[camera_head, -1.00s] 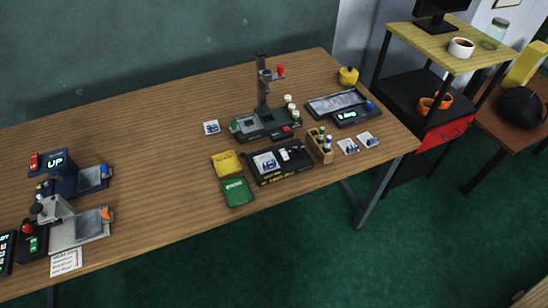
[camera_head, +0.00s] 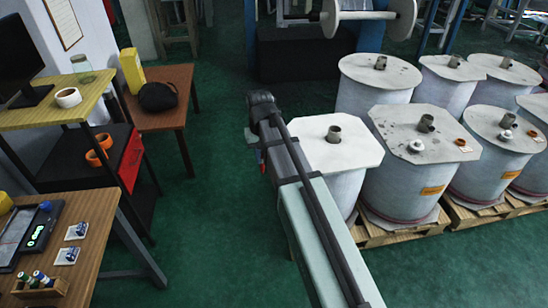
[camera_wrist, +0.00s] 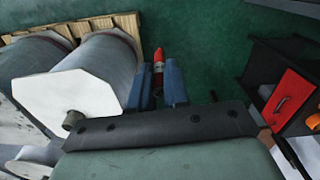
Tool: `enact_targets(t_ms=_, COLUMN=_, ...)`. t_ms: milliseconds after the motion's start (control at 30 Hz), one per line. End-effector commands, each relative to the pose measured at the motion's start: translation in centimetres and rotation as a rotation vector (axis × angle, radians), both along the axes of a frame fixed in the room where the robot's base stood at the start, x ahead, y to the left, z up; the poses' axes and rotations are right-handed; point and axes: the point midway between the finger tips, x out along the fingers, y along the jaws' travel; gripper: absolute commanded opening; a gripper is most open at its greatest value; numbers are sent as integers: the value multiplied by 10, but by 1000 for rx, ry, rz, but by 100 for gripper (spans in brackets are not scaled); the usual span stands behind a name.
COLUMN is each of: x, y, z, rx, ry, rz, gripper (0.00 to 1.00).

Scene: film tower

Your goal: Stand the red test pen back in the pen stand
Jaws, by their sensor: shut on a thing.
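The red test pen (camera_wrist: 158,68) is between the two blue fingers of my gripper (camera_wrist: 158,88) in the wrist view, its tip pointing away from the palm. My gripper is shut on it. In the head view my gripper (camera_head: 261,157) is a small part below the end of my arm, with a bit of red showing, held over the green floor and away from the table. The wooden pen stand (camera_head: 50,289) is at the lower left of the head view, on the table, with several coloured pens upright in it.
The wooden table (camera_head: 75,270) is at left, with a dark tray device (camera_head: 25,235) and two small cards. A yellow-topped shelf (camera_head: 40,115) with a red drawer stands behind it. Large white drums (camera_head: 375,80) on pallets fill the right. Green floor (camera_head: 205,215) lies between.

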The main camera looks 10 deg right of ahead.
Motion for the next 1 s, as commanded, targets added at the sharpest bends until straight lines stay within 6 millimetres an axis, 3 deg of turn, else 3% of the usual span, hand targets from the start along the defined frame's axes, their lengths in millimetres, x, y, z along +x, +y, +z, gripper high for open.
enact_targets(t_ms=33, x=5, y=19, z=2, rx=0, ry=0, rz=21, gripper=0)
enact_targets(t_ms=467, x=5, y=160, z=10, rx=0, ry=0, rz=155, gripper=0)
enact_targets(t_ms=767, x=-12, y=261, z=17, rx=0, ry=0, rz=247, gripper=0)
enact_targets(t_ms=1000, x=-39, y=342, z=22, rx=0, ry=0, rz=323, gripper=0)
